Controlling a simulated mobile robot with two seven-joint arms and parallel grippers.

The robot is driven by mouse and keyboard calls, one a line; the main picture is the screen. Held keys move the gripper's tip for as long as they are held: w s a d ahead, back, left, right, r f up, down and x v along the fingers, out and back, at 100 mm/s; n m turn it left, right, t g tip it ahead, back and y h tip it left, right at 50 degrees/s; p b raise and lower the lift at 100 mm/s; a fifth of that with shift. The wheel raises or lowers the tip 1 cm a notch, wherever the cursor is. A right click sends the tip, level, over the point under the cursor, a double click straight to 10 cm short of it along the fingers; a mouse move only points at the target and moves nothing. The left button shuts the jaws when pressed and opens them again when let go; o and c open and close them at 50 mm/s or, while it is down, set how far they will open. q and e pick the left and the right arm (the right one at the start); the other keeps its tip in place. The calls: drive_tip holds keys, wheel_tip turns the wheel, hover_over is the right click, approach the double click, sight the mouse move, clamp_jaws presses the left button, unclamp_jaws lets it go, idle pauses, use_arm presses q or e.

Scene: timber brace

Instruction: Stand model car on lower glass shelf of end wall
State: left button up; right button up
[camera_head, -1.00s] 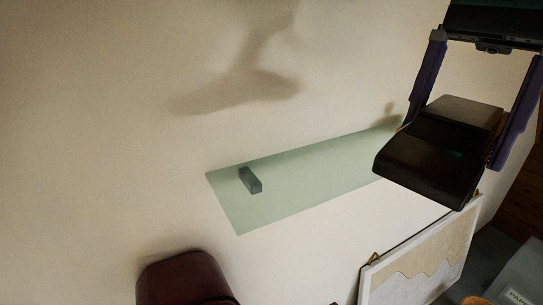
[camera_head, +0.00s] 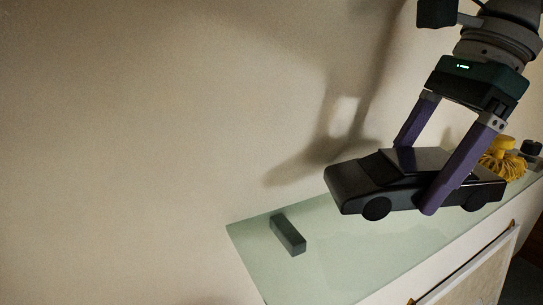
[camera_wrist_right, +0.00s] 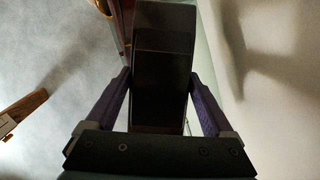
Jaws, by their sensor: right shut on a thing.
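The black model car (camera_head: 385,183) hangs in my right gripper (camera_head: 415,180), its nose toward the left of the head view. The two purple fingers grip its sides, and it also shows between them in the right wrist view (camera_wrist_right: 163,65). The pale green glass shelf (camera_head: 335,265) runs along the wall below the car. In the head view the car overlaps the shelf; I see no clear contact between them. My left gripper is out of view.
A small dark grey block (camera_head: 288,235) lies on the shelf near its left end. A yellow tasselled thing (camera_head: 503,160) and a small dark object (camera_head: 531,148) are toward the far right end. A framed picture (camera_head: 475,275) hangs below. The shelf between block and yellow thing looks clear.

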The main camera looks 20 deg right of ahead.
sight(363, 172)
drive_tip(key=a, duration=0.2)
drive_tip(key=w+a+p, duration=0.1)
drive_tip(key=a, duration=0.1)
drive_tip(key=w+a+p, duration=0.1)
drive_tip(key=a, duration=0.1)
drive_tip(key=shift+r, duration=0.1)
drive_tip(key=shift+f+p, duration=0.3)
drive_tip(key=shift+p, duration=0.2)
wheel_tip(363, 172, down, 2)
drive_tip(key=shift+f+p, duration=0.2)
drive_tip(key=shift+p, duration=0.5)
drive_tip(key=shift+f, duration=0.3)
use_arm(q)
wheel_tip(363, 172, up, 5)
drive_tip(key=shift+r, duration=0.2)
use_arm(e)
drive_tip(key=shift+f, duration=0.1)
